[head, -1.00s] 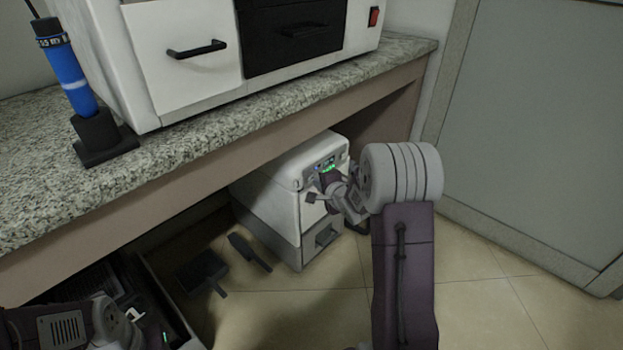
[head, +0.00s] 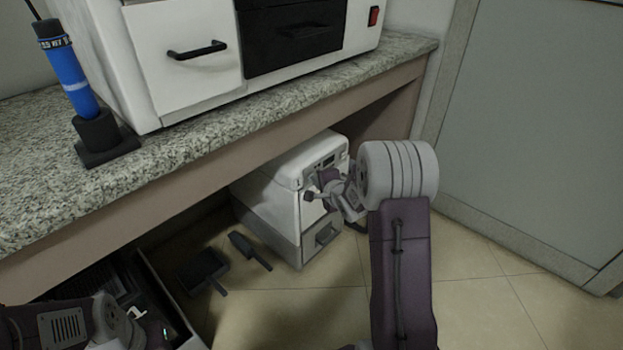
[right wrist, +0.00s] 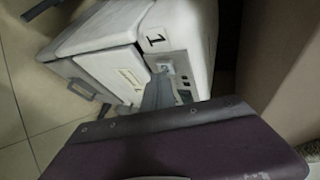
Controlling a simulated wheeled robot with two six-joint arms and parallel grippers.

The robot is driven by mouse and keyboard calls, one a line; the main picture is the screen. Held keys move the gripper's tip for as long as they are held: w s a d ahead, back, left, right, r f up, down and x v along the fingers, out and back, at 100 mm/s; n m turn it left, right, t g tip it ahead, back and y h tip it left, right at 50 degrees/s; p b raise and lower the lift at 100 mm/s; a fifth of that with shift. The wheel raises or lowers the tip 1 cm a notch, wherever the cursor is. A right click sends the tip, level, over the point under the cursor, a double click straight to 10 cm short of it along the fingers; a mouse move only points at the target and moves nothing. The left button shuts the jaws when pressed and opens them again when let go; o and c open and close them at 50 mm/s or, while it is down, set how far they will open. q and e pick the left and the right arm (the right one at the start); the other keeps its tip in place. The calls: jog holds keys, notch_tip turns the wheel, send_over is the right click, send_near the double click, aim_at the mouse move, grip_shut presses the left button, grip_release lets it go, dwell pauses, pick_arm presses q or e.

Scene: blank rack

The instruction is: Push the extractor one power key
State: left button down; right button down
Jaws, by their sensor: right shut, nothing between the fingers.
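The extractor (head: 275,195) is a white box on the floor under the counter, with a small control panel (head: 328,163) at its upper front and a drawer with a handle below. In the right wrist view the extractor (right wrist: 110,60) carries a label "1" beside the panel. My right gripper (head: 314,195) is shut and empty, at the panel's front. Its fingers also show in the right wrist view (right wrist: 160,92), close to the small panel buttons; whether they touch the power key cannot be told. Only part of my left arm shows at lower left; its fingers do not show.
A granite counter (head: 200,140) overhangs the extractor and bears a white machine (head: 190,55) and a blue cylinder on a black stand (head: 97,135). A dustpan (head: 203,268) and brush (head: 250,251) lie on the floor left of the extractor. The floor at right is clear.

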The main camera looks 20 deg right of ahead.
jog(key=shift+s+d+p, duration=0.2)
jog(key=shift+s+p, duration=0.1)
jog(key=shift+s, duration=0.3)
jog(key=shift+s, duration=0.1)
jog(key=s, duration=0.1)
jog(key=s+d+p, duration=0.1)
jog(key=s, duration=0.1)
jog(key=s+d, duration=0.1)
jog(key=s, duration=0.1)
jog(key=shift+s+d+p, duration=0.15)
jog(key=shift+s+p, duration=0.05)
jog(key=shift+p, duration=0.1)
